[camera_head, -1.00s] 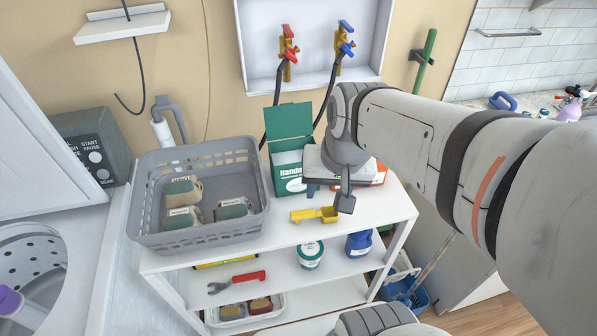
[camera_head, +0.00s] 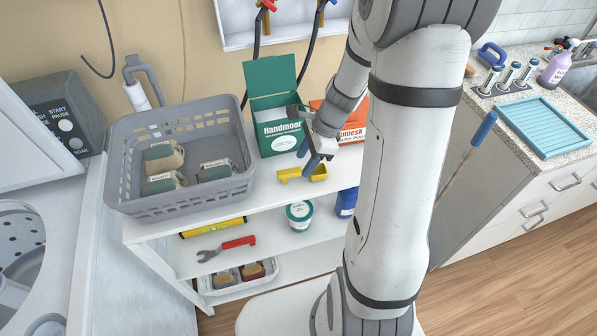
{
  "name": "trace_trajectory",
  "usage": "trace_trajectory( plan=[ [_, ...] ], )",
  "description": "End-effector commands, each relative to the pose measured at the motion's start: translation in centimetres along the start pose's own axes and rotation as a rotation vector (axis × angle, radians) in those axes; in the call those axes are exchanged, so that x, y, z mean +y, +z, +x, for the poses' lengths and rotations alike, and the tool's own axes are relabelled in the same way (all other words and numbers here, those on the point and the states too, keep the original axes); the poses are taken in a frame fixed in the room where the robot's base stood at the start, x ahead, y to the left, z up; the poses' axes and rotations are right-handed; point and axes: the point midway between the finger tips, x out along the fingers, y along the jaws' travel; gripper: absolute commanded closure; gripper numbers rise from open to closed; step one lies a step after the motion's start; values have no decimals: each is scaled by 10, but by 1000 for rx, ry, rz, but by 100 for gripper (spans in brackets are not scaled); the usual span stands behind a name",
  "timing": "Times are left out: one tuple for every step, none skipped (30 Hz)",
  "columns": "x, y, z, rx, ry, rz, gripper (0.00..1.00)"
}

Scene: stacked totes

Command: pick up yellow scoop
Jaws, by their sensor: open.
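The yellow scoop (camera_head: 290,174) lies on the top of the white shelf unit, near its front edge, in front of the green box. Its handle points left and its cup is at the right. My gripper (camera_head: 308,158) is open and just above and behind the scoop, with its fingers tilted down toward it.
A grey basket (camera_head: 181,209) with several packs stands left on the shelf top. An open green box (camera_head: 279,131) and an orange box (camera_head: 351,127) stand behind the scoop. A white tub (camera_head: 300,215) and a red-handled tool (camera_head: 238,242) sit on the shelf below.

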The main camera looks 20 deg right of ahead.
Motion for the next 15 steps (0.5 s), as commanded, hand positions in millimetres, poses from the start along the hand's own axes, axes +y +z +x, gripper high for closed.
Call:
trace_trajectory(
  plan=[
    [0,0,6,0,3,0,55],
    [0,-1,10,0,5,-1,55],
    [-1,-2,16,0,5,0,55],
    [-2,-2,20,0,5,0,55],
    [-2,-3,25,0,6,-1,55],
    [-3,-3,31,0,5,-1,55],
    [-3,-3,35,0,4,-1,55],
    [-3,-3,39,0,5,-2,55],
    [-3,-3,43,0,3,-2,55],
    [-3,-3,45,0,2,-2,55],
    [-3,-3,46,1,2,-2,55],
    [-3,-3,48,1,1,-3,55],
    [-3,-3,48,1,1,-3,55],
    [-3,-3,48,1,0,-3,55],
    [-3,-3,48,2,0,-3,55]
  ],
)
